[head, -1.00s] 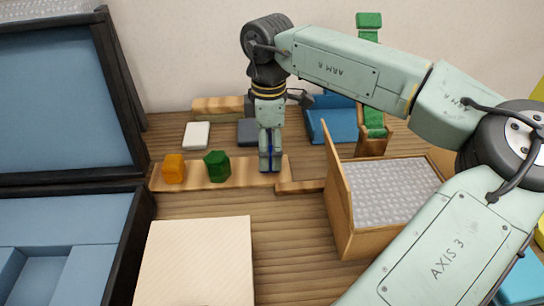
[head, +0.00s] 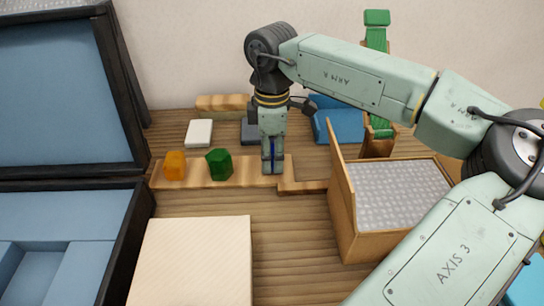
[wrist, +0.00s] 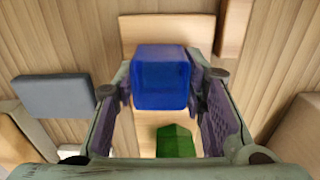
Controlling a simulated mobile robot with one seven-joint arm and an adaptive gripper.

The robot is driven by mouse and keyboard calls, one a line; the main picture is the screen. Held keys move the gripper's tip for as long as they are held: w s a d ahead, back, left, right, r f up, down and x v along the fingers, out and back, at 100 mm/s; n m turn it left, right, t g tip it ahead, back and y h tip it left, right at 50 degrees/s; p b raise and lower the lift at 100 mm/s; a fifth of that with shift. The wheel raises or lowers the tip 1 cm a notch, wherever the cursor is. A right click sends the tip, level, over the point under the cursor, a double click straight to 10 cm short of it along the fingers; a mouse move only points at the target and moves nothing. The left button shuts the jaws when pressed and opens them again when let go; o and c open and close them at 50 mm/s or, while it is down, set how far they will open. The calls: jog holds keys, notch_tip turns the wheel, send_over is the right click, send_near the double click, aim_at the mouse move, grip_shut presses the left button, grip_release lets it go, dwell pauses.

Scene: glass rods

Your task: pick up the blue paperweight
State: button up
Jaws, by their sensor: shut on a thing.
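The blue paperweight (wrist: 161,78) is a glassy deep-blue block between the fingers of my gripper (wrist: 162,90) in the wrist view. In the head view my gripper (head: 273,168) points straight down at the right part of a wooden strip. Only a thin sliver of blue shows between its fingers there. The gripper is shut on the blue paperweight, with a finger pad on each side. The fingers hide most of it in the head view, and I cannot tell whether its underside touches the strip.
On the wooden strip (head: 235,178), a green block (head: 219,163) and an orange block (head: 174,165) stand left of my gripper. A wooden box with a grey lining (head: 341,225) is to the right. A pale square board (head: 192,262) lies in front. A dark-framed blue case (head: 122,240) is at left.

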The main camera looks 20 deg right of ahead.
jog(key=c, duration=0.6)
